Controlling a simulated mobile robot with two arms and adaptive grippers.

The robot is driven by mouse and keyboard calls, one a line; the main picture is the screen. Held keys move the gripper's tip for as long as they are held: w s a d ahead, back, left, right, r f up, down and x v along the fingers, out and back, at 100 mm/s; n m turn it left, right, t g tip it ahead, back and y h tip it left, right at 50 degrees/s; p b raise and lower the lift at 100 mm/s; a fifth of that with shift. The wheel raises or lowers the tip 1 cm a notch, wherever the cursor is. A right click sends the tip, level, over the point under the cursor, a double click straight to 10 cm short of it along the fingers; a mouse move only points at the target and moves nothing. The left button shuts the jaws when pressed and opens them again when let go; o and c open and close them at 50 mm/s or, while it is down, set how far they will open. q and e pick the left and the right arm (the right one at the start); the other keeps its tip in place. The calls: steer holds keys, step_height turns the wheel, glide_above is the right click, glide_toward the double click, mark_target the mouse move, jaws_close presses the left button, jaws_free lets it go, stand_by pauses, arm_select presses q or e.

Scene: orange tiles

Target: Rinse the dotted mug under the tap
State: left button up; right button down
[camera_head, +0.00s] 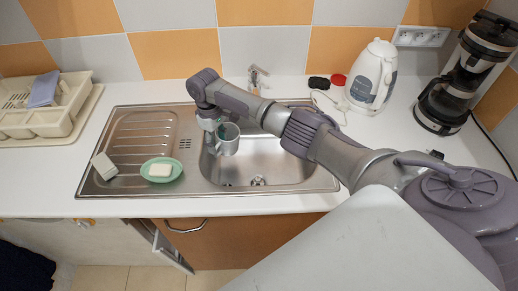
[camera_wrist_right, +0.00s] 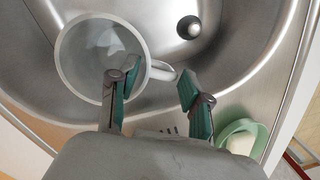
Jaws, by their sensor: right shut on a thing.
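A pale grey mug (camera_head: 228,138) hangs over the left part of the sink basin (camera_head: 290,160), its open mouth showing. It fills the upper left of the right wrist view (camera_wrist_right: 72,60), with its handle toward the fingers; no dots can be made out. My right gripper (camera_wrist_right: 157,98) is shut on the mug at its handle side. In the head view the gripper (camera_head: 211,128) is partly hidden by the wrist and the mug. The tap (camera_head: 257,78) stands behind the basin, its lower part hidden by my right arm. My left gripper is not in view.
A green dish (camera_head: 174,177) with white soap (camera_head: 160,170) and a grey block (camera_head: 104,166) lie on the drainboard (camera_head: 140,135). A dish rack (camera_head: 45,118) stands left. A kettle (camera_head: 373,77) and coffee maker (camera_head: 468,75) stand right. A drain (camera_wrist_right: 189,27) shows below.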

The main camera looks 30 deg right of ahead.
arm_select(q)
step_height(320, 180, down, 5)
steer(key=b, duration=0.4)
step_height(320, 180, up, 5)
steer(key=p, duration=0.5)
steer(key=shift+p, duration=0.35)
arm_select(e)
steer(key=shift+g+h, duration=0.4)
steer(key=shift+g, duration=0.4)
steer(key=v, duration=0.5)
steer(key=shift+w+a+r, duration=0.1)
steer(key=shift+a+r, duration=0.05)
steer(key=shift+r, duration=0.25)
